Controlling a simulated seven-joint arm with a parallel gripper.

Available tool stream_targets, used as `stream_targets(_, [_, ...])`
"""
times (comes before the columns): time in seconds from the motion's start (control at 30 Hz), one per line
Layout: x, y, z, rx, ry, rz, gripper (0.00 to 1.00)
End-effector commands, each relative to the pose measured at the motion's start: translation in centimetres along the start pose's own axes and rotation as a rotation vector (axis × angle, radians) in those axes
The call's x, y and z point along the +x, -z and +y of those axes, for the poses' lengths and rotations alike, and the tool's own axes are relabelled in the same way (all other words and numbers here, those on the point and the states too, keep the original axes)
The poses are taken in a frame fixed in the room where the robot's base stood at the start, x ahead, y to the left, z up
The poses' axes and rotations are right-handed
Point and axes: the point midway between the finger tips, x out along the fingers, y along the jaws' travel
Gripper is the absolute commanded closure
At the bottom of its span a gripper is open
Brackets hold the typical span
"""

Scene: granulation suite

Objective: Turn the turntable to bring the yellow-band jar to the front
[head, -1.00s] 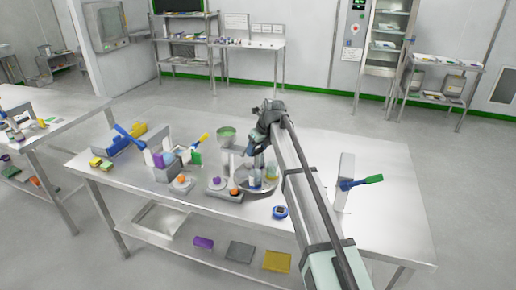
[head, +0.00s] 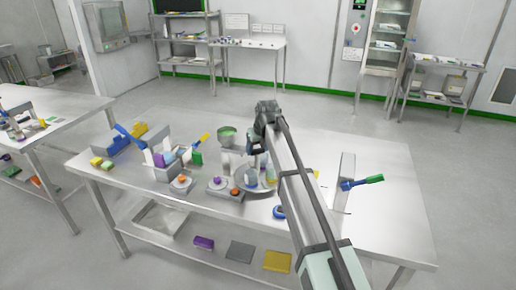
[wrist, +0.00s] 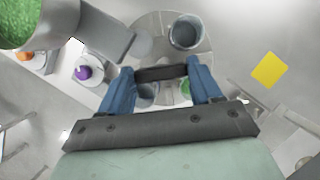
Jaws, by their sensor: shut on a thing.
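The round grey turntable (head: 262,189) stands near the middle of the table's front half, partly hidden by my arm. It also shows in the wrist view (wrist: 150,22). Small jars stand on it, including a grey open-topped jar (wrist: 185,32) and one with green (wrist: 186,88) seen between my fingers. A yellowish jar (head: 271,175) shows at the turntable's right in the head view; I cannot tell whether it has the yellow band. My gripper (wrist: 160,74) is over the turntable, its blue fingers shut on a dark bar-like part between their tips.
A cup of green material (head: 227,134) stands close to the left of my gripper. A round blue item (head: 278,212) is partly behind my arm.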

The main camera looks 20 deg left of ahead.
Motion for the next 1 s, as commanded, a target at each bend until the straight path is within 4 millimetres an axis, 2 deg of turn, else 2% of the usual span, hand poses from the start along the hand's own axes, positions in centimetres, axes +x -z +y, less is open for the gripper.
stream_targets(0.33, [-0.07,-0.22,0.01,0.001,0.000,-0.005,0.91])
stream_targets(0.37, [-0.07,-0.22,0.01,0.001,0.000,-0.005,0.33])
stream_targets(0.6, [-0.03,-0.12,0.00,0.001,0.000,-0.003,0.11])
stream_targets(0.87, [-0.11,-0.06,0.00,0.000,0.000,-0.002,0.11])
stream_targets(1.0, [-1.00,-0.02,0.00,0.000,0.000,-0.002,0.11])
